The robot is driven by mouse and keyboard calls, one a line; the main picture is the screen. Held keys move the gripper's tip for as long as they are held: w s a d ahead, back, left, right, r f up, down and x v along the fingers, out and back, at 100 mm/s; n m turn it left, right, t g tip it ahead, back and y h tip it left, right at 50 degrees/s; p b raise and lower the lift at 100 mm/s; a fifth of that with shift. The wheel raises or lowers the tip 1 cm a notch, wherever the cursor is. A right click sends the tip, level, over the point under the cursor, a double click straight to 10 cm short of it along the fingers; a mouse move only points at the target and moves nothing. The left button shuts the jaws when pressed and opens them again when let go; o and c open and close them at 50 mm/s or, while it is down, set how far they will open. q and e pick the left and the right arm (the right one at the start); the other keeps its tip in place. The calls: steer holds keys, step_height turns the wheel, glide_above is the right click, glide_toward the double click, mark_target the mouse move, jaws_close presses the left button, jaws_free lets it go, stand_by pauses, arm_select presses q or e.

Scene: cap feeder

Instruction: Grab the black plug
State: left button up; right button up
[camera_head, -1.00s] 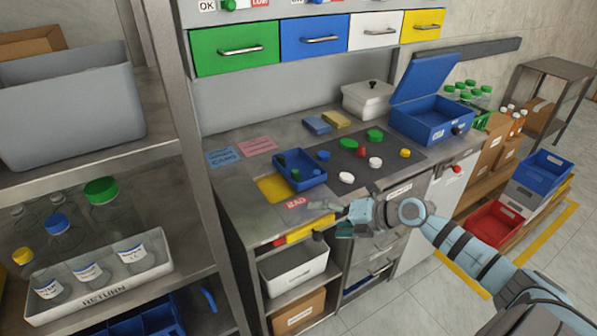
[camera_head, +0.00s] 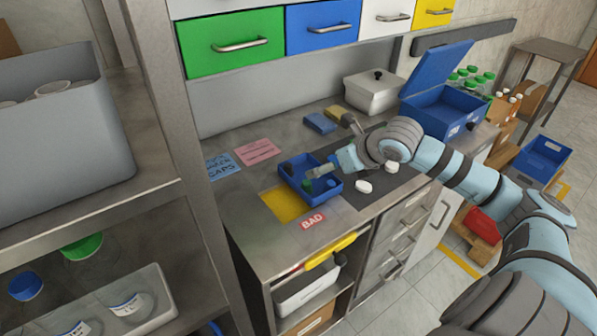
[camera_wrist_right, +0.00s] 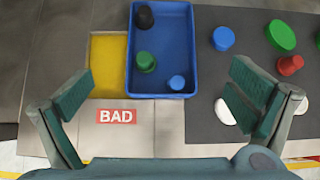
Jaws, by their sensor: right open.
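The black plug (camera_wrist_right: 145,17) stands in the far left corner of a blue tray (camera_wrist_right: 159,89) in the right wrist view. A green plug (camera_wrist_right: 146,62) and a blue plug (camera_wrist_right: 177,83) are in the same tray. My right gripper (camera_wrist_right: 158,98) is open and empty, its fingers spread to either side of the tray's near part. The black plug lies beyond the fingertips, near the top edge of that view. In the head view the right gripper (camera_head: 334,146) hangs over the tray's right side and hides part of it. My left gripper is not in view.
A dark mat (camera_wrist_right: 258,60) right of the tray holds a loose blue cap (camera_wrist_right: 224,38), a large green cap (camera_wrist_right: 281,35), a red plug (camera_wrist_right: 290,65) and white caps (camera_head: 364,186). A BAD label (camera_wrist_right: 117,116) lies in front. A lidded blue box (camera_head: 440,108) stands back right.

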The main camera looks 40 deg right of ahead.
glide_toward(303, 175)
steer(key=x, duration=0.5)
steer(key=shift+w+a+f+b, duration=0.1)
steer(key=shift+w+f+b, duration=0.1)
steer(key=shift+f+b, duration=0.2)
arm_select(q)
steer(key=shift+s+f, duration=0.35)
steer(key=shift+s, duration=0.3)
arm_select(e)
steer(key=c, duration=1)
steer(key=shift+r, duration=0.1)
